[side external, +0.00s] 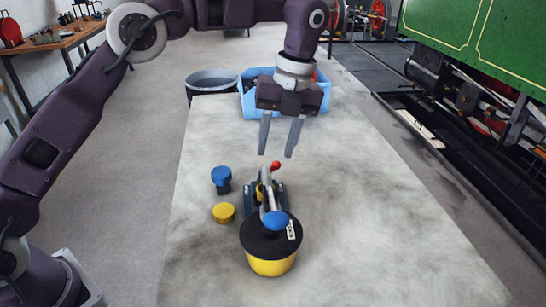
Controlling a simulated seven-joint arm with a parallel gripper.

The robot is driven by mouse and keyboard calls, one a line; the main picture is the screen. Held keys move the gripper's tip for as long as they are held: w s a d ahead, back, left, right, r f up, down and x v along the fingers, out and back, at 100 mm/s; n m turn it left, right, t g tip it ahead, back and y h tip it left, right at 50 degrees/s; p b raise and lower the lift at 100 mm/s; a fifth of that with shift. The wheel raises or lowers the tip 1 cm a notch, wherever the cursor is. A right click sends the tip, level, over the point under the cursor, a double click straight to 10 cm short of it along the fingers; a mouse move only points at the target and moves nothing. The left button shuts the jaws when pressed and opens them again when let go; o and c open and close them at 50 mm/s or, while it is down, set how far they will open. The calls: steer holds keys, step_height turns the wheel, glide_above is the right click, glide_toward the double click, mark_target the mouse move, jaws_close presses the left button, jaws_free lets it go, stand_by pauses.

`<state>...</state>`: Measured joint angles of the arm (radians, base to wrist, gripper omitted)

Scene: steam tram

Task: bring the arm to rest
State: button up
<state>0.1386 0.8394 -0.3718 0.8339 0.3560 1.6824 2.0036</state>
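My gripper (276,154) points down above the grey table (370,190), with its two fingers apart and nothing between them. Below the fingertips is a small dark device (250,200) with a metal lever and a red knob (275,166). A round pot (271,263) with a yellow body and a black top stands in front of the device. A blue knob (276,221) shows over the black top. The fingers look clear of all these things.
A blue-topped piece (221,177) and a yellow disc (223,213) are left of the device. A blue crate (255,106) and a dark bucket (211,79) are behind. A green steam tram (470,40) stands at right. The table's right side is clear.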

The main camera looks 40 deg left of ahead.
steer(key=shift+r, duration=0.1)
steer(key=s+a+r+n+t, duration=0.2)
steer(key=s+a+r+n, duration=0.2)
steer(key=s+r+n, duration=0.3)
steer(key=s+a+r+n+t, duration=0.2)
steer(key=s+a+r+n, duration=0.15)
steer(key=s+n, duration=0.45)
steer(key=s+a+f+n+t, duration=0.1)
steer(key=s+f+n, duration=0.1)
steer(key=s+n, duration=0.4)
steer(key=s+a+f+n+t+h, duration=0.1)
steer(key=s+f+n+t, duration=0.1)
steer(key=s+n, duration=0.4)
steer(key=shift+s+a+f+n+h, duration=0.3)
steer(key=shift+s+f, duration=0.15)
steer(key=shift+s, duration=0.75)
